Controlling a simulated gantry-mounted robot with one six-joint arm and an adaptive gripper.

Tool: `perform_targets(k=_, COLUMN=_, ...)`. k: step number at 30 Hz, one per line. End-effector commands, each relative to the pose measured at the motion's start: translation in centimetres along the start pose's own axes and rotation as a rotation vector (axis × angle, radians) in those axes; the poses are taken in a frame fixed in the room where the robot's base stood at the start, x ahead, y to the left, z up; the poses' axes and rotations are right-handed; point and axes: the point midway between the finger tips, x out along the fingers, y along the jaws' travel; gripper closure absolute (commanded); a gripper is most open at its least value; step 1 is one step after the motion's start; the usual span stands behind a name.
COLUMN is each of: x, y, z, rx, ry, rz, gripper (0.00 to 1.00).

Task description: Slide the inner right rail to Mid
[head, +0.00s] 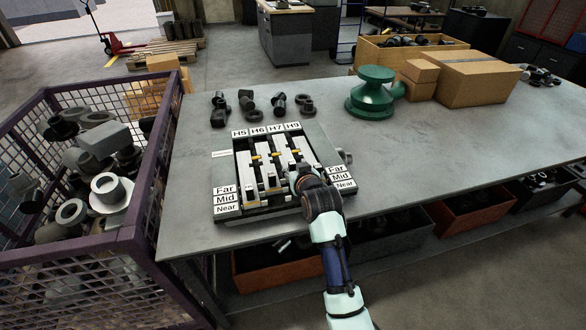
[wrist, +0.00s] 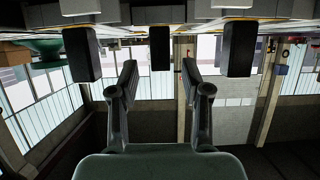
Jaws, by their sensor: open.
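A rail fixture (head: 230,160) lies on the grey bench with several pale rails side by side, under tags H5, H6, H7 and H9. Far, Mid and Near labels stand at both sides. The inner right rail (head: 283,152) is third from the left; its near end is partly hidden by my arm, so its position is unclear. My gripper (head: 305,172) is over the fixture's right half. In the wrist view its two fingers (wrist: 160,66) are apart, with a dark block (wrist: 160,42) showing between them in the picture. I cannot tell whether they touch it.
More dark blocks (wrist: 82,55) flank the fingers in the wrist view. A green flanged part (head: 372,95), cardboard boxes (head: 478,80) and several dark pipe fittings (head: 249,110) stand behind the fixture. A purple mesh crate (head: 135,215) is at left. The bench right of the fixture is clear.

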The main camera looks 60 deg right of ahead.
Motion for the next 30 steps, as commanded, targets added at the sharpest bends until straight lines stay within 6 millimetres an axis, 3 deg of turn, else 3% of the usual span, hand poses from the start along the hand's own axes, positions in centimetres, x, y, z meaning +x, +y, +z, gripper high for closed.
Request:
perform_targets(k=6, x=3.4, y=-0.1, z=0.2, rx=0.000, ry=0.000, rz=-0.001, gripper=0.52)
perform_targets(k=16, x=4.0, y=-0.1, z=0.1, rx=0.000, ry=0.000, rz=-0.001, gripper=0.52)
perform_targets(k=25, x=4.0, y=-0.1, z=0.1, rx=-0.001, ry=0.000, rz=-0.001, gripper=1.00)
perform_targets(k=30, x=4.0, y=-0.1, z=0.1, rx=-0.001, ry=0.000, rz=-0.001, gripper=1.00)
